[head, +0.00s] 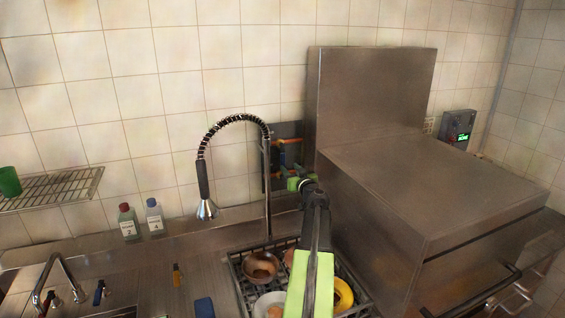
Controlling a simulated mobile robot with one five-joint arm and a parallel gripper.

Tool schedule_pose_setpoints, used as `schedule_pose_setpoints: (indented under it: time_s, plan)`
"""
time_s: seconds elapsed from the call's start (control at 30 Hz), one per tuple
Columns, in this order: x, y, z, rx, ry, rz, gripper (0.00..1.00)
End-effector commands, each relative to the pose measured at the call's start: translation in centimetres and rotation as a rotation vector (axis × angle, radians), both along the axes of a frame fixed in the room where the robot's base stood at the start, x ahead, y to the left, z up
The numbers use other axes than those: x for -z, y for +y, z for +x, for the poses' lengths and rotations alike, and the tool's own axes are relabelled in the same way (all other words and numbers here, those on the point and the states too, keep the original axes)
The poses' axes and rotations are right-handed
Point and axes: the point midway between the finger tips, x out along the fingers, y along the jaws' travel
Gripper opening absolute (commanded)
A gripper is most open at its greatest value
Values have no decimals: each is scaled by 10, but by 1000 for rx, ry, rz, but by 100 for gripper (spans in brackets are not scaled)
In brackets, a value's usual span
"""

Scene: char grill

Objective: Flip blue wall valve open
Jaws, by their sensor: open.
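The wall panel (285,129) is dark and sits on the tiles behind the tap. It carries orange-red pipework and a small blue part (282,158), which looks like the blue valve. It is too small to tell how its handle is turned. My arm reaches up from the bottom of the head view, with my gripper (302,181) just below and in front of the panel. My gripper is open, with green on its fingers and nothing visible between them. It hides the lower part of the panel. I cannot tell whether it touches anything there.
A tall spring tap (268,190) stands close left of the panel. A large steel hood machine (375,180) stands close on the right. Below is a rack (238,272) with bowls and food. Two bottles (129,222) stand left.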

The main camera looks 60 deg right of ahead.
Motion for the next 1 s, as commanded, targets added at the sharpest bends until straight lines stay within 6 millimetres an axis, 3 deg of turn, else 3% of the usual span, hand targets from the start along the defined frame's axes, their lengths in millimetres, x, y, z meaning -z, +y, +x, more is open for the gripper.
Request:
schedule_pose_setpoints:
  time_s: [0.1,0.3,0.73,1.0]
  plan:
    - [0,-21,27,-2,0,0,42]
    - [0,-43,58,-1,0,0,42]
    - [0,-50,69,-1,0,0,42]
    - [0,-50,70,-1,0,0,9]
